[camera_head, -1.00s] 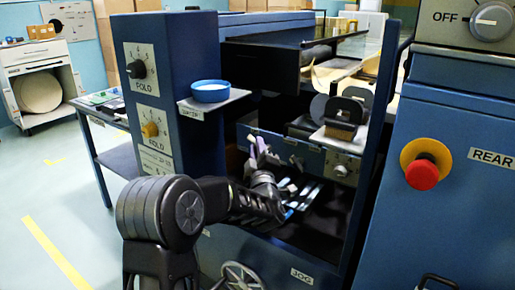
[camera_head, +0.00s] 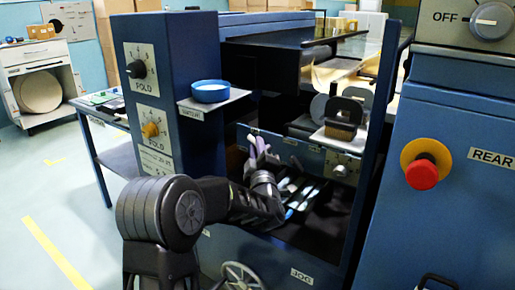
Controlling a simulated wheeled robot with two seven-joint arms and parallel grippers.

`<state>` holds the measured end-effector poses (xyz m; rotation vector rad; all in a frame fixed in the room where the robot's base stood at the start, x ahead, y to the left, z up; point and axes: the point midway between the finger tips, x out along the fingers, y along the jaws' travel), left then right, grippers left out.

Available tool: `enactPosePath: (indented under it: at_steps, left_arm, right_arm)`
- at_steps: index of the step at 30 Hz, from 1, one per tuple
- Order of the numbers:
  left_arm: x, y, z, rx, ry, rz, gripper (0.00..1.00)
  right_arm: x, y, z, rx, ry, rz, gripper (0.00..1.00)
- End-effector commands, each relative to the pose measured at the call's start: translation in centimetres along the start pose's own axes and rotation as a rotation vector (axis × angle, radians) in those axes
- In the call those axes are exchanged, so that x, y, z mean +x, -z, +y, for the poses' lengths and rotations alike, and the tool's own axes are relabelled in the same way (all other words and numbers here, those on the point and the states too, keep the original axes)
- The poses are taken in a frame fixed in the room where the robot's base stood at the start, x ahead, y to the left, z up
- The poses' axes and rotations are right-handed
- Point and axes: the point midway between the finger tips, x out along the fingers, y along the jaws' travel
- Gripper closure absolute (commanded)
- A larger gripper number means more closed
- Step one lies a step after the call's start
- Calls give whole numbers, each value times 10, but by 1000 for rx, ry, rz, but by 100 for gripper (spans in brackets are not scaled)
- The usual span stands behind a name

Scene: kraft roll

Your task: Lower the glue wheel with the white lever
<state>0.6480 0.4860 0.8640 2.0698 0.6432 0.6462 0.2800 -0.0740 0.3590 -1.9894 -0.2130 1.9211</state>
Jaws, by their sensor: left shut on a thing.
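My left gripper (camera_head: 258,147) reaches into the open bay of the blue machine, just in front of its inner panel. Its fingers are shut on a slim pale piece, which looks like the white lever; the fingers and wrist hide most of it. Dark round discs (camera_head: 352,97) stand on a small shelf at the right of the bay; I cannot tell whether one is the glue wheel. My right gripper is not in view.
A blue bowl (camera_head: 210,91) sits on a side shelf left of the bay. Fold knobs (camera_head: 140,68) are on the left column. A red stop button (camera_head: 422,174) is on the right cabinet. Pale strips (camera_head: 300,198) lie inside the bay.

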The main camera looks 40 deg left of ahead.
Motion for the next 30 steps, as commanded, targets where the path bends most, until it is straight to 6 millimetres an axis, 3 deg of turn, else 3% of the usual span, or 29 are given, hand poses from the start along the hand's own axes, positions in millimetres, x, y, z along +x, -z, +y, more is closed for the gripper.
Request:
enactPosePath:
  at_steps: [14, 23, 30]
  left_arm:
    - [0, 0, -1, -50, 43, -14, 100]
    - [1, 1, -3, -191, 160, -49, 100]
    - [1, 0, -5, -352, 300, -93, 100]
  right_arm:
    - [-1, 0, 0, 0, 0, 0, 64]
    - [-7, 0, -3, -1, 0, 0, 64]
    - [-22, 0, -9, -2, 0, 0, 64]
